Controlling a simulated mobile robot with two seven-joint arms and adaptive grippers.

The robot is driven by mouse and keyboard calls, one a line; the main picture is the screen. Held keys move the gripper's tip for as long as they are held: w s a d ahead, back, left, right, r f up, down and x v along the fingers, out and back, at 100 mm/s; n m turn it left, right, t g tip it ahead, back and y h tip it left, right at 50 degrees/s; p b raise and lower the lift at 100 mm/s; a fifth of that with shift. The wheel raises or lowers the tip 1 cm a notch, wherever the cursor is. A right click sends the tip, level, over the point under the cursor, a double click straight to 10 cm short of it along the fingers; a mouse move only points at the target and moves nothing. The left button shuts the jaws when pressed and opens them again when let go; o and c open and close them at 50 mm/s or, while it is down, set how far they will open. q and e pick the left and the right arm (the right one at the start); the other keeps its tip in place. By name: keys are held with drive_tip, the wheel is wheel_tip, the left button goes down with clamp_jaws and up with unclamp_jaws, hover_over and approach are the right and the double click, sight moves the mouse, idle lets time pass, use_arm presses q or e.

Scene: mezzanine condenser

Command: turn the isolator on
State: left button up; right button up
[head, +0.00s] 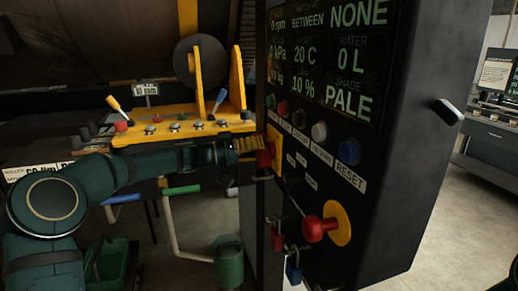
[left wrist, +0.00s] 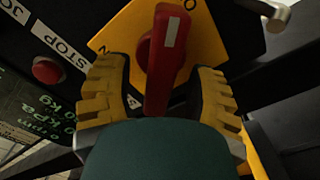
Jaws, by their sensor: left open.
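The isolator is a red handle (left wrist: 168,60) with a white stripe on a yellow plate (left wrist: 120,30). In the head view the red handle (head: 265,159) and the yellow plate (head: 275,143) sit on the near left edge of the dark panel. My left gripper (head: 250,150) is at the isolator, and in the wrist view its open yellow fingers (left wrist: 160,92) stand on either side of the handle. Gaps show between the fingers and the handle. Letters on the plate are partly hidden by the fingers. My right gripper is not in view.
Below the isolator are a red emergency knob (head: 318,228) on a yellow disc and hanging red (head: 277,238) and blue (head: 294,268) padlocks. Push buttons, including a blue one (head: 349,151), line the panel. A yellow bench (head: 185,133) with levers stands behind my left arm.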

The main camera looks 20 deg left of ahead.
use_arm(q)
drive_tip(key=shift+w+d, duration=0.1)
drive_tip(key=shift+d, duration=0.1)
clamp_jaws()
